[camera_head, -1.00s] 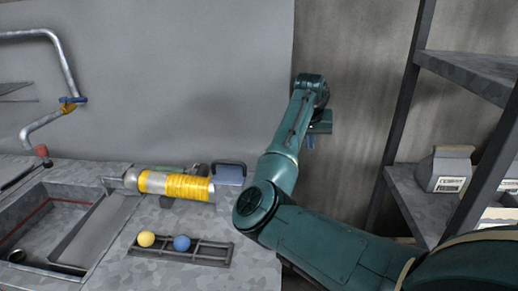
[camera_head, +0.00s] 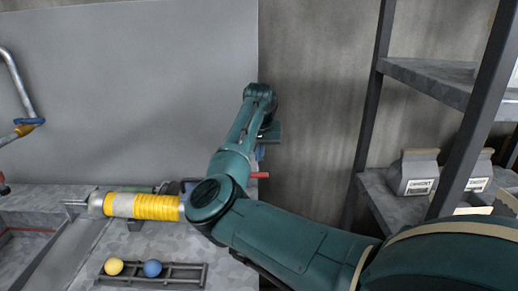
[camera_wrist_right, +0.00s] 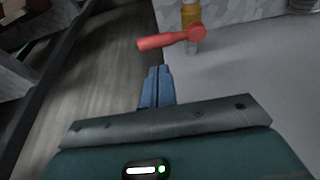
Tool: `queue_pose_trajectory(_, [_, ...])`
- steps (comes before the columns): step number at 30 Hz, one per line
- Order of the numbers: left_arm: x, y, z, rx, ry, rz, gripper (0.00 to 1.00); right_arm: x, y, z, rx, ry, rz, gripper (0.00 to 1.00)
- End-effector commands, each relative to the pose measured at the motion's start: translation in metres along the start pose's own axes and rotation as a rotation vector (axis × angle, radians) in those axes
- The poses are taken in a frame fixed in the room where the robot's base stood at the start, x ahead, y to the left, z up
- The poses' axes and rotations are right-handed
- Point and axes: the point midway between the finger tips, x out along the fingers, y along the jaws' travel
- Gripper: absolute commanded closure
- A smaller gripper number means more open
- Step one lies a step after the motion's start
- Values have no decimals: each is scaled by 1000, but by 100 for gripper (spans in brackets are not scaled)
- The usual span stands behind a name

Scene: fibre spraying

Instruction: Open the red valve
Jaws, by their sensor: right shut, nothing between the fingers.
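The red valve shows in the right wrist view as a red lever handle (camera_wrist_right: 168,41) with a round hub, beside a brass-coloured fitting (camera_wrist_right: 191,15). In the head view a short piece of the red handle (camera_head: 260,175) sticks out to the right from behind my right arm; the rest is hidden. My right gripper (camera_wrist_right: 158,70) is shut and empty, its blue fingers together, just short of the handle in the wrist picture with a visible gap. In the head view this gripper (camera_head: 260,153) is partly hidden by its wrist. My left gripper is not in view.
A yellow ribbed cylinder (camera_head: 156,207) lies on the grey counter (camera_head: 225,262). A rack (camera_head: 182,274) holds a yellow ball (camera_head: 114,267) and a blue ball (camera_head: 152,268). A dark-framed shelf (camera_head: 372,185) with grey bags (camera_head: 413,174) stands at the right.

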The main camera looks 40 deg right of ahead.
Motion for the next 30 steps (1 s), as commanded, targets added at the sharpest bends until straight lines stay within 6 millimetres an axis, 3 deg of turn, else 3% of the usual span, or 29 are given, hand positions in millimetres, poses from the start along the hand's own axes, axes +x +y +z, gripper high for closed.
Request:
queue_pose_trajectory(6, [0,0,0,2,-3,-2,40,38,0,0,-1,-2,0,100])
queue_pose_trajectory(12, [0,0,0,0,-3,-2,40,56,1,0,1,-1,0,100])
queue_pose_trajectory(30, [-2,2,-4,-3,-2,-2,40,57,1,-2,12,1,6,100])
